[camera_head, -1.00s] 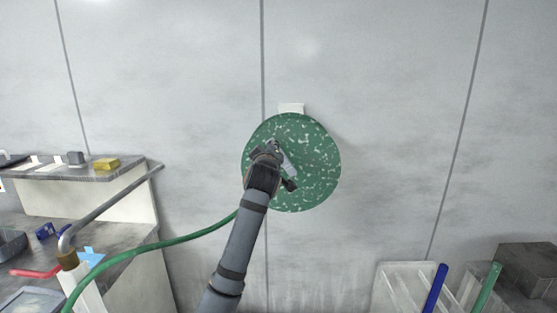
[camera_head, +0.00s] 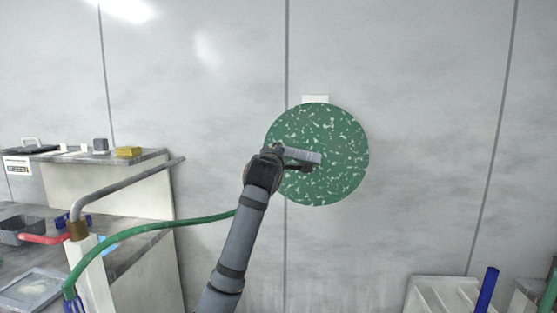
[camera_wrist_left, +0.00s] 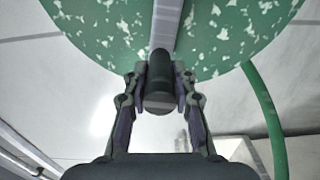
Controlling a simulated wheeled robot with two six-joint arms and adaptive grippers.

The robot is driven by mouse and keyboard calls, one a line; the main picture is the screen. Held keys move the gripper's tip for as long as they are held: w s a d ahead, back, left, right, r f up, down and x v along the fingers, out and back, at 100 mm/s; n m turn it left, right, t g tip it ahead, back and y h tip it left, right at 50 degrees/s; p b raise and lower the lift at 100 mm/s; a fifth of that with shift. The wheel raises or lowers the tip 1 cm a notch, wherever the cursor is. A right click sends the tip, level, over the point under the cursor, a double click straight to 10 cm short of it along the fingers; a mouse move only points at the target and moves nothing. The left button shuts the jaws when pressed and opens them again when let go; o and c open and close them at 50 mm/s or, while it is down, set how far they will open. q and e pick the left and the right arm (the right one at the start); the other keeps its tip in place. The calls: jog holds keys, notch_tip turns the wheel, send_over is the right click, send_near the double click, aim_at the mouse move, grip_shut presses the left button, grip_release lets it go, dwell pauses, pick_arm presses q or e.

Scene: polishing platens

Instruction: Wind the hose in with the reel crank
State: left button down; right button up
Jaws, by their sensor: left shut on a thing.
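The hose reel (camera_head: 335,135) is a round green disc with white flecks, mounted on the wall. Its grey crank arm (camera_head: 303,155) runs from near the disc's middle to the left. My left gripper (camera_head: 279,158) is at the reel's left side. In the left wrist view, its two fingers (camera_wrist_left: 160,98) are shut around the dark crank handle (camera_wrist_left: 159,78), with the crank arm (camera_wrist_left: 166,22) behind it. The green hose (camera_head: 172,223) runs from behind my left arm down to the left; it also shows in the left wrist view (camera_wrist_left: 266,115). My right gripper is not in view.
A bench (camera_head: 135,240) with a raised shelf (camera_head: 100,156) stands at the left, holding a yellow block (camera_head: 128,151) and other small items. A bent metal pipe (camera_head: 130,188) rises in front. A pale bin (camera_head: 437,294) with a blue rod (camera_head: 487,290) stands at the lower right.

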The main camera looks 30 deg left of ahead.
pick_arm(q)
jog(key=shift+w+f+b, duration=0.1)
jog(key=shift+f+b, duration=0.2)
jog(key=shift+f, duration=0.25)
jog(key=c, duration=1.4)
grip_release()
jog(key=shift+c, duration=0.2)
jog(key=o, duration=0.4)
jog(key=shift+w+f, duration=0.1)
jog(key=shift+w, duration=0.1)
jog(key=shift+c, duration=0.2)
jog(key=shift+s, duration=0.1)
jog(key=shift+s, duration=0.1)
jog(key=v, duration=1.2)
